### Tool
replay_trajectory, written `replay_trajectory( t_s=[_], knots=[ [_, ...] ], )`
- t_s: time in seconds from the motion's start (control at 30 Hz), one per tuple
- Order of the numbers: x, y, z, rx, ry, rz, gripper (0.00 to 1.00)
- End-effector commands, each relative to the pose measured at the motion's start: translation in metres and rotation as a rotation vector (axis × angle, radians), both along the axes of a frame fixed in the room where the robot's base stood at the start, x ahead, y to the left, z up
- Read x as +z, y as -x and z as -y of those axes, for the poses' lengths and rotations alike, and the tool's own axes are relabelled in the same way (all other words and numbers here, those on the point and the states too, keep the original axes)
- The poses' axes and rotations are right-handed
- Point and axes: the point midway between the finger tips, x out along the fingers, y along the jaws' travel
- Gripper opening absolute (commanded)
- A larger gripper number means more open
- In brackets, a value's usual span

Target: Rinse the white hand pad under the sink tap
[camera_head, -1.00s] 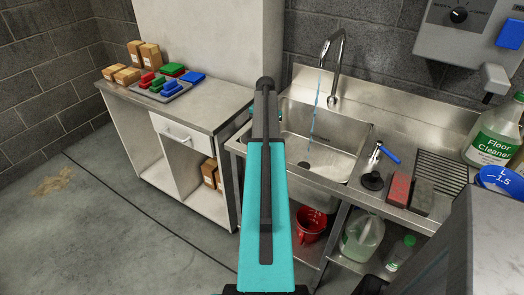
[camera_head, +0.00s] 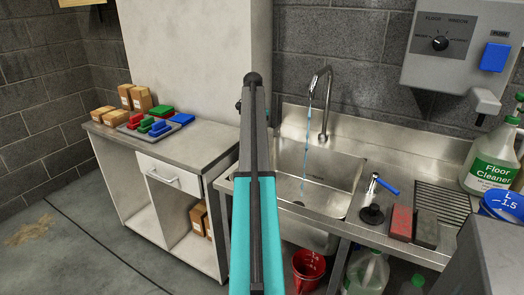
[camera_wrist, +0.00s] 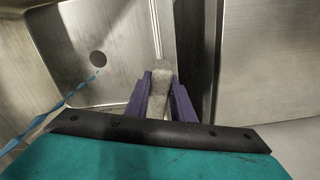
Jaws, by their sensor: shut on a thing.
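In the wrist view, my gripper (camera_wrist: 160,98) has purple fingers shut on a pale, greyish-white pad (camera_wrist: 161,76). The pad is beside the sink's wall and edge, with the drain to its left. The water stream (camera_wrist: 72,94) shows left of the gripper and apart from the pad. In the head view, the curved tap (camera_head: 326,95) runs a thin blue stream into the steel sink basin (camera_head: 338,178). My arm hides the gripper and the pad there.
Right of the basin are a blue-handled tool (camera_head: 374,200), a red block (camera_head: 401,222) and a dark block (camera_head: 427,232). A Floor Cleaner jug (camera_head: 494,158) stands farther right. A tray of coloured pads (camera_head: 158,128) lies on the left cabinet (camera_head: 205,140). A red bucket (camera_head: 308,268) is below.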

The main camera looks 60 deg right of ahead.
Motion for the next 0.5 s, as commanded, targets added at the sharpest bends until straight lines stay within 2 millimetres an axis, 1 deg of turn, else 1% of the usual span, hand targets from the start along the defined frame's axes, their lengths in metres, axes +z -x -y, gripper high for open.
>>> replay_trajectory(
  t_s=[0.03,0.17,0.27,0.37,0.47,0.5],
  knots=[
    [0.003,-0.01,-0.008,0.015,0.0,0.0,0.0],
    [0.007,-0.034,-0.03,0.061,-0.002,-0.002,0.0],
    [0.007,-0.055,-0.052,0.107,-0.004,-0.003,0.0],
    [0.007,-0.079,-0.08,0.167,-0.006,-0.005,0.0],
    [0.005,-0.102,-0.111,0.232,-0.007,-0.006,0.0],
    [0.005,-0.111,-0.124,0.26,-0.007,-0.006,0.0]
  ],
)
